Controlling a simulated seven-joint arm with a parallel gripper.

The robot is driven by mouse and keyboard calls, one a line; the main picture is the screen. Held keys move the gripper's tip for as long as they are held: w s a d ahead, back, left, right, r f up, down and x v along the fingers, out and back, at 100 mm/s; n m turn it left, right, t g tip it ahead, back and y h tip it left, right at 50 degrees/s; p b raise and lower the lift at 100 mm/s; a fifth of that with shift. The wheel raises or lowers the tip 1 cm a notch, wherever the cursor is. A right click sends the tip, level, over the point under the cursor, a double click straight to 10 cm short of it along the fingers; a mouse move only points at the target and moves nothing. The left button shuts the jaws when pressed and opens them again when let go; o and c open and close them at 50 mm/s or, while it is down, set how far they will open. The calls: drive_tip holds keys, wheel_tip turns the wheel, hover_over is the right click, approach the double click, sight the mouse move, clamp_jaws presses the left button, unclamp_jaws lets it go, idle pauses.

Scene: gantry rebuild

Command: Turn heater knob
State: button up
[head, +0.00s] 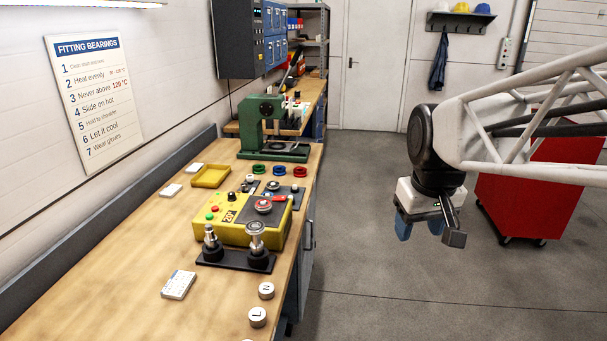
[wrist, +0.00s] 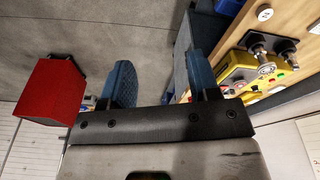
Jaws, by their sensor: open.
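The yellow heater (head: 225,230) stands on the wooden bench, with a small lit display reading about 20, a red button and a green button on its sloped face. A small dark knob (head: 232,197) shows at its top left; I cannot tell which way it points. A bearing sits on the heater's top. The heater also shows in the wrist view (wrist: 240,72), at the right. My gripper (head: 420,231) hangs over the floor to the right of the bench, well apart from the heater. Its blue fingers are open and empty in the wrist view (wrist: 158,72).
A dark plate (head: 220,263) with two upright shaft posts lies in front of the heater. A yellow tray (head: 211,176) and a green press (head: 270,128) are behind it. White labelled discs (head: 266,291) lie near the bench edge. A red cabinet (head: 530,190) stands behind my arm.

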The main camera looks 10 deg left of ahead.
drive_tip(key=w+a+r+n, duration=0.25)
drive_tip(key=w+a, duration=0.55)
drive_tip(key=w, duration=0.4)
drive_tip(key=n+g, duration=0.2)
drive_tip(key=n, duration=0.8)
hover_over(231, 193)
drive_tip(key=f, duration=0.8)
drive_tip(key=d+f, duration=0.1)
drive_tip(key=f, duration=0.4)
drive_tip(key=shift+s, duration=0.15)
drive_tip(key=shift+a+f+n, duration=0.2)
drive_tip(key=shift+a+n, duration=0.05)
drive_tip(key=shift+a, duration=0.2)
drive_tip(key=shift+f, duration=0.1)
drive_tip(key=shift+f, duration=3.8)
drive_tip(key=c, duration=0.9)
